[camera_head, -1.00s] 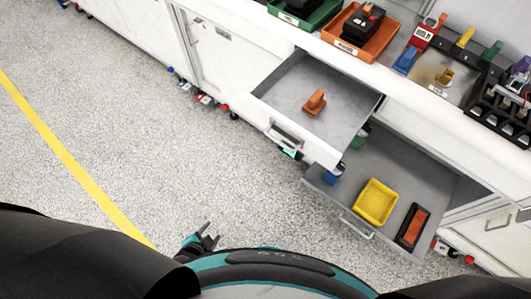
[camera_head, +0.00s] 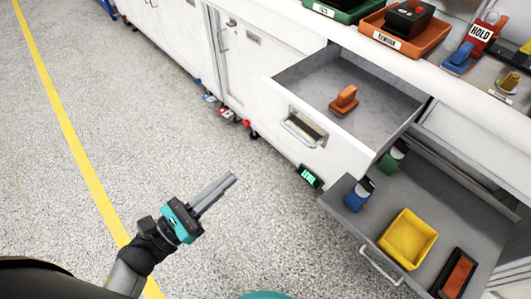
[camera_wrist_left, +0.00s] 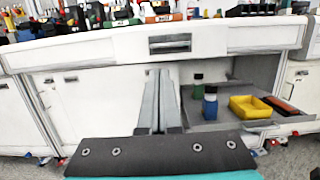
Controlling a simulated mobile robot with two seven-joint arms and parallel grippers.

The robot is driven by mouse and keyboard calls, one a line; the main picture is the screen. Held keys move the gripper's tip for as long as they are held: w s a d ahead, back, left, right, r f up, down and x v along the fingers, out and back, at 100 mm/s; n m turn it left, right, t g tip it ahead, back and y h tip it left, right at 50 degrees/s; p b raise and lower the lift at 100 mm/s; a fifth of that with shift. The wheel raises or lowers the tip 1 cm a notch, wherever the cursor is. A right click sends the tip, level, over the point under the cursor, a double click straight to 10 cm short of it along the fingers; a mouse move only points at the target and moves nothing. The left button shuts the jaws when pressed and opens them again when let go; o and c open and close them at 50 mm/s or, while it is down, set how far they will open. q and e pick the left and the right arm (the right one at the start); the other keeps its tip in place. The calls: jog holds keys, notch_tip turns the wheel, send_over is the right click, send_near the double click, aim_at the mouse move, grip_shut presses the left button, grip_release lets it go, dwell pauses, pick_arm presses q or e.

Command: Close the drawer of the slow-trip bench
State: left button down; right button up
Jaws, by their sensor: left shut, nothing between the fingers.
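The upper drawer (camera_head: 355,125) of the white bench is pulled open, with a handle (camera_head: 302,130) on its front and an orange object inside. Below it, a lower grey drawer (camera_head: 455,205) is also open. No readable label tells me which bench is the slow-trip one. My left gripper (camera_head: 231,180) is shut and empty, in front of and apart from the upper drawer, to the left of its handle in the head view. In the left wrist view its fingers (camera_wrist_left: 160,75) point at the bench, below the upper drawer's front (camera_wrist_left: 205,42). My right gripper is not in view.
The lower drawer holds a yellow bin (camera_head: 408,238), an orange and black item (camera_head: 458,273), a blue item (camera_head: 359,194) and a green item (camera_head: 393,156). Trays, one orange (camera_head: 398,40), stand on the bench top. The floor (camera_head: 120,120) at left is clear.

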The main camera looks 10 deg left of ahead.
pick_arm(q)
jog(key=x, duration=1.4)
jog(key=shift+p, duration=0.35)
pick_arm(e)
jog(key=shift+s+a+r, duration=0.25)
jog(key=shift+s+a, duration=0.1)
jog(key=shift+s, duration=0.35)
pick_arm(q)
jog(key=shift+d, duration=0.1)
